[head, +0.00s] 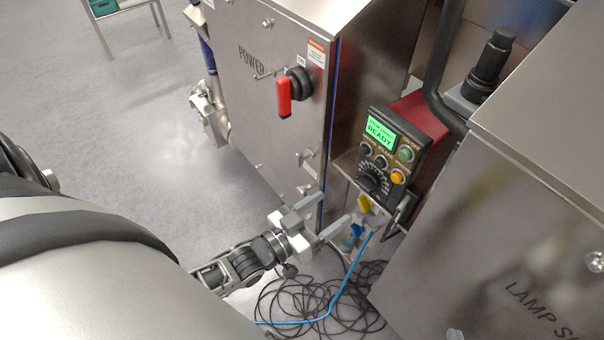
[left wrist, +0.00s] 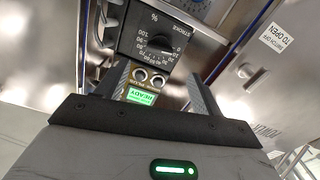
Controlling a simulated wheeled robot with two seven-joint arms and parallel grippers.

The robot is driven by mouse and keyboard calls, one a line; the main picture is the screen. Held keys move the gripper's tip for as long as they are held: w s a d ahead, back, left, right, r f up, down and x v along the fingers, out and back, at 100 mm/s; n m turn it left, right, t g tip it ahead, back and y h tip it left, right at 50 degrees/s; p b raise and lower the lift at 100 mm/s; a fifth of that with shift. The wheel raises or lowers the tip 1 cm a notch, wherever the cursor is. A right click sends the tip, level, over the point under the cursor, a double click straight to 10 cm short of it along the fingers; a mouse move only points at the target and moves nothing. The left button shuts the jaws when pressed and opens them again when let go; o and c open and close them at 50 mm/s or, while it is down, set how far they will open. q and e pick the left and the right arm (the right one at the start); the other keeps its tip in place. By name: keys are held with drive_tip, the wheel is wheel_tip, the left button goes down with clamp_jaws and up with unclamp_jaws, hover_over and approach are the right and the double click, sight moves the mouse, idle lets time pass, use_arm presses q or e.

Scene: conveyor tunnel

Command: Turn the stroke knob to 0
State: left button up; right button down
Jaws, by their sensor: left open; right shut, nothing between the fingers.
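The stroke knob (head: 367,182) is a black dial knob low on the control box (head: 392,148). In the left wrist view the stroke knob (left wrist: 160,41) appears upside down with its percent scale around it. I cannot read its pointer's setting surely. My left gripper (head: 334,207) is open and empty, below and left of the control box, apart from the knob. In the left wrist view its two fingers (left wrist: 158,70) point toward the panel, with the knob beyond the gap. My right gripper is not in view.
The control box has a green READY display (head: 380,131), small knobs, a green button (head: 406,153) and an orange button (head: 398,177). A red-handled power switch (head: 285,97) is on the cabinet at left. A steel lamp housing (head: 480,220) stands right. Black cables (head: 310,305) lie on the floor.

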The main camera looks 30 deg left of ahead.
use_arm(q)
drive_tip(key=v, duration=0.6)
drive_tip(key=shift+s, duration=0.2)
use_arm(e)
drive_tip(key=shift+a, duration=0.1)
use_arm(q)
drive_tip(key=shift+a, duration=0.1)
use_arm(e)
drive_tip(key=shift+w, duration=0.1)
idle(0.8)
